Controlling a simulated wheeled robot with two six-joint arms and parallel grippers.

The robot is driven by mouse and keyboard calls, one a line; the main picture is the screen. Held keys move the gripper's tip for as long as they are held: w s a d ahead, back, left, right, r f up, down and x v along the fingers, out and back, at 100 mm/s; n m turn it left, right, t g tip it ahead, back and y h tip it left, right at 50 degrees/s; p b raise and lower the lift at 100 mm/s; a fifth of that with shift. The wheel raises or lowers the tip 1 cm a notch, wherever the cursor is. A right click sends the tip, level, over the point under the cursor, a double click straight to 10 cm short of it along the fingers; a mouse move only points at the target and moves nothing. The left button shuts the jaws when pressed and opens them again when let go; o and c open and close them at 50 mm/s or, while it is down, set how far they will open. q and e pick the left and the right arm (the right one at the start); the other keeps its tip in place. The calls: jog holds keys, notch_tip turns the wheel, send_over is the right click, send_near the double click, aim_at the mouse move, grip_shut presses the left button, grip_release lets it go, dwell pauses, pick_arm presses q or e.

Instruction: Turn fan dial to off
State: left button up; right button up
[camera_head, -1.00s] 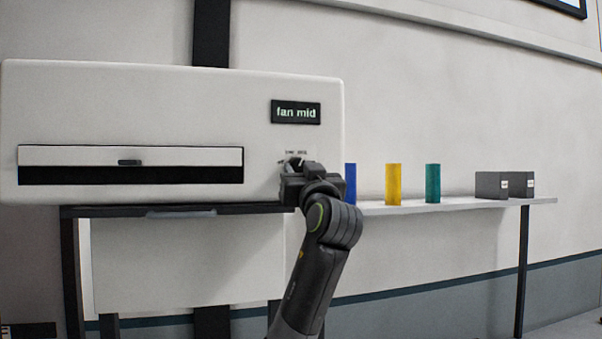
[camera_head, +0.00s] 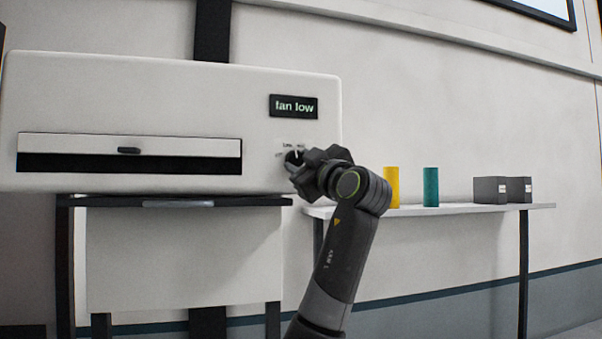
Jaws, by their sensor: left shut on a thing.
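The fan dial (camera_head: 292,157) is a small dark knob on the right front of a white machine (camera_head: 180,95). Small labels sit just above it. A black display (camera_head: 293,107) above the dial reads "fan low". My left gripper (camera_head: 297,162) is at the dial and shut on it, with its wrist tilted out to the right. The gripper and wrist cover part of the dial and its labels. My right gripper is not in view.
The machine has a wide slot with a dark handle (camera_head: 129,150) and stands on a dark-legged table. On a shelf (camera_head: 460,209) at right stand a yellow roll (camera_head: 391,186), a teal roll (camera_head: 431,186) and grey boxes (camera_head: 490,190).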

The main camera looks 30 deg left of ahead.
pick_arm(q)
jog(key=n, duration=0.2)
jog(key=n+g, duration=0.1)
jog(key=shift+w+d+r+n+g, duration=0.1)
jog(key=shift+r+n+g, duration=0.05)
jog(key=shift+n+g, duration=0.2)
jog(key=n+g+p, duration=0.1)
jog(key=n, duration=0.2)
jog(key=shift+r+h, duration=0.15)
jog(key=shift+h, duration=0.25)
jog(key=n+p, duration=0.1)
jog(key=n, duration=0.1)
jog(key=n+g+h+p, duration=0.1)
jog(key=n, duration=0.1)
jog(key=shift+r+n, duration=0.2)
jog(key=shift+n, duration=0.05)
jog(key=shift+n+h+p, duration=0.5)
jog(key=shift+n+h, duration=0.1)
jog(key=shift+n, duration=0.7)
jog(key=o, duration=1)
jog(key=shift+c, duration=0.2)
jog(key=shift+d, duration=0.1)
